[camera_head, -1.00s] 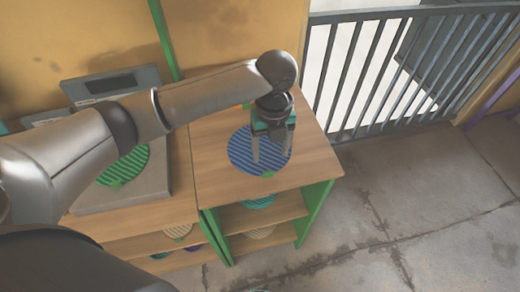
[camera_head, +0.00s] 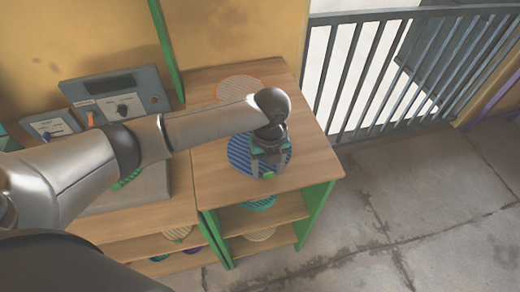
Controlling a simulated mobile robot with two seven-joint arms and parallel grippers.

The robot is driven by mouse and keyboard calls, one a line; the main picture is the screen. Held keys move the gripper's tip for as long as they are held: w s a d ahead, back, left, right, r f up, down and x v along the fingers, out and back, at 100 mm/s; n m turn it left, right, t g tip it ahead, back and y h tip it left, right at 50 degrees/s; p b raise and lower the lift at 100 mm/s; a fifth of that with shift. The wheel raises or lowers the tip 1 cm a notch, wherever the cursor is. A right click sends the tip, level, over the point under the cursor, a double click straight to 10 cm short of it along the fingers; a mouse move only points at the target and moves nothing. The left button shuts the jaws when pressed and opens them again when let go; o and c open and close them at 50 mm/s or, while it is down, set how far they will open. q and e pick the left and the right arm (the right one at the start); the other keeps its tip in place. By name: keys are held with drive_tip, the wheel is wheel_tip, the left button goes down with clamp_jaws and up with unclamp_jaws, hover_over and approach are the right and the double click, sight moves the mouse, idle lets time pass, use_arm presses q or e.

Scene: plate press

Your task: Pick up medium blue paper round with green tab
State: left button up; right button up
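The blue striped paper round (camera_head: 240,152) lies flat on the wooden top of the right-hand stand (camera_head: 310,158). Its green tab (camera_head: 268,176) points toward the front edge. My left gripper (camera_head: 267,172) is low over the front part of the round, pointing down. Its two fingers stand apart, one on each side of the tab, and look open. Whether they touch the round is too small to tell. The gripper and wrist hide part of the round's right side. My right gripper is out of view.
A pale round with an orange rim (camera_head: 239,88) lies at the back of the top. A teal round (camera_head: 259,204) and a tan round (camera_head: 259,234) lie on shelves below. A grey control panel (camera_head: 115,92) stands left. My arm mostly hides a green round (camera_head: 127,178). A railing (camera_head: 400,75) is at right.

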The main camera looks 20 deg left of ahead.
use_arm(q)
clamp_jaws()
idle(0.5)
